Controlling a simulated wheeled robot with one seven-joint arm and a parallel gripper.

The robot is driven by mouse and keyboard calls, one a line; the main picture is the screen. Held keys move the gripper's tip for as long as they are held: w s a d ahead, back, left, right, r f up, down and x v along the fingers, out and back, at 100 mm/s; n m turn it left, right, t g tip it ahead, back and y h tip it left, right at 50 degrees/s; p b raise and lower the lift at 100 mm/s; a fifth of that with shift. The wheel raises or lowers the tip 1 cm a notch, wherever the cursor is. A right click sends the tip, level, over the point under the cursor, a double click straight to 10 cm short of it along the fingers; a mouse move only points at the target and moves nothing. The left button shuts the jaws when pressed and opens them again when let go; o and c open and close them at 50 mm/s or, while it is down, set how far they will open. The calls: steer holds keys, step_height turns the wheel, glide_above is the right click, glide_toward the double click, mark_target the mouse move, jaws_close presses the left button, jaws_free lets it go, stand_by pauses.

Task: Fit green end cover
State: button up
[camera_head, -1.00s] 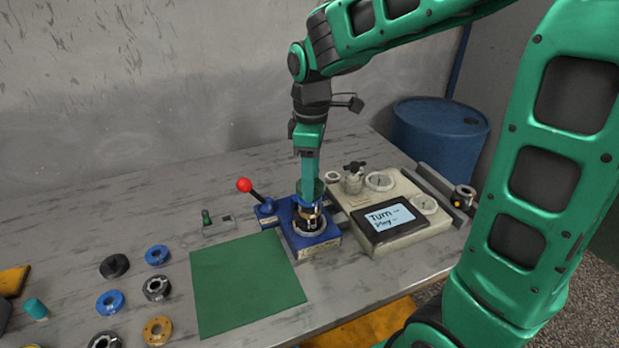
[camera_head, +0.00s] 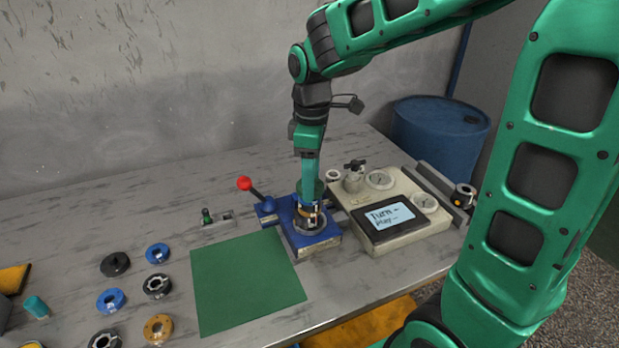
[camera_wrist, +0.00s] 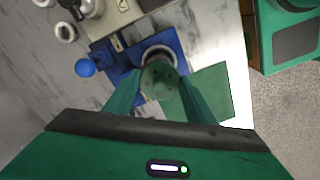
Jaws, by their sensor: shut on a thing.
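The green end cover (camera_wrist: 160,80) is a round disc with small holes, between my gripper's fingers in the wrist view. My gripper (camera_wrist: 161,77) is shut on it and points down over the blue fixture (camera_head: 326,240). In the head view, my gripper (camera_head: 311,198) is just above the motor stack in the fixture. An orange-and-dark part (camera_head: 312,217) shows below the fingers, inside a grey ring (camera_head: 310,228). Whether the cover touches the stack, I cannot tell.
A red-knobbed lever (camera_head: 244,184) rises at the fixture's left. A beige unit with a screen (camera_head: 388,215) stands close on the right. A green mat (camera_head: 245,280) lies clear at the front left. Several loose rings and discs, such as a blue ring (camera_head: 157,253), lie farther left.

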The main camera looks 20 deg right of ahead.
steer(key=shift+f, duration=0.5)
stand_by(2.1)
steer(key=o, duration=1.8)
steer(key=shift+c, duration=0.2)
steer(key=shift+r, duration=2.4)
steer(key=shift+d, duration=0.1)
